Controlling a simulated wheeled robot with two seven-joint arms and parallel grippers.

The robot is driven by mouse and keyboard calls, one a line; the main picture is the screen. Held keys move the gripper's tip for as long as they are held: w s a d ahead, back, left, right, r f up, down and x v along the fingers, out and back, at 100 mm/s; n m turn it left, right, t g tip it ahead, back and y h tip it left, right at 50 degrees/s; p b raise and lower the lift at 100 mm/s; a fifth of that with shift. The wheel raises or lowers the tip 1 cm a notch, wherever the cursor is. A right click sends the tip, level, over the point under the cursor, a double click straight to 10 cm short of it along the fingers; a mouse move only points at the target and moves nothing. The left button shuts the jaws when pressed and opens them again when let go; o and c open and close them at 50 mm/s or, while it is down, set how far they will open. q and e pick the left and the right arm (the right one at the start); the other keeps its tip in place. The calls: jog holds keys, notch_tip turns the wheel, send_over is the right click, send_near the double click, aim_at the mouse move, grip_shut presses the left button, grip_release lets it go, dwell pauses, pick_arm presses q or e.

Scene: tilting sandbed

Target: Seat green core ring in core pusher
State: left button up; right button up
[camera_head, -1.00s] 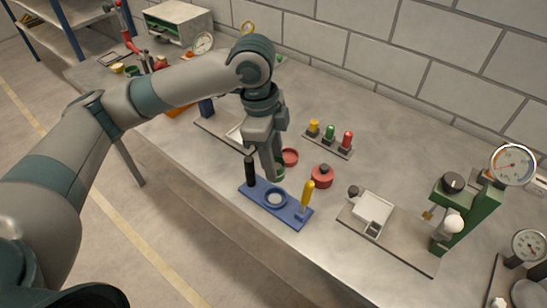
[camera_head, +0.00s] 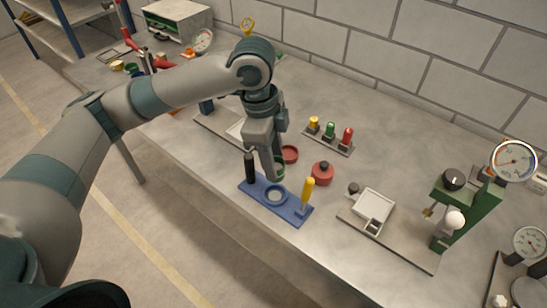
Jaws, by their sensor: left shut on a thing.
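A small green ring (camera_head: 280,171) shows at the fingertips of my left gripper (camera_head: 271,176), which is shut on it; the fingers hide part of it. The blue base plate, which looks like the core pusher (camera_head: 294,211), lies on the bench just in front of the gripper. It carries a round light-rimmed seat (camera_head: 275,195) in its middle, a black post (camera_head: 250,168) at its left end and a yellow handle (camera_head: 307,192) at its right end. The ring is behind the seat and apart from it; its exact height is unclear. My right gripper is not in view.
A red dish (camera_head: 289,154) and a red lidded pot (camera_head: 322,173) stand close behind the blue plate. A rack with yellow, green and red pieces (camera_head: 330,140) is farther back. A board with a white tray (camera_head: 374,207) and a green press (camera_head: 468,212) are at right.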

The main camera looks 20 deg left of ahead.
pick_arm(q)
jog(key=shift+f, duration=0.4)
jog(key=shift+f, duration=0.65)
dwell(0.6)
jog(key=shift+f+b, duration=0.45)
jog(key=shift+f, duration=0.3)
dwell(0.4)
jog(key=shift+f, duration=0.8)
dwell(0.6)
jog(key=shift+f+b, duration=0.45)
jog(key=shift+f, duration=0.45)
dwell(0.5)
jog(key=shift+f, duration=1.1)
dwell(0.8)
jog(key=o, duration=1.1)
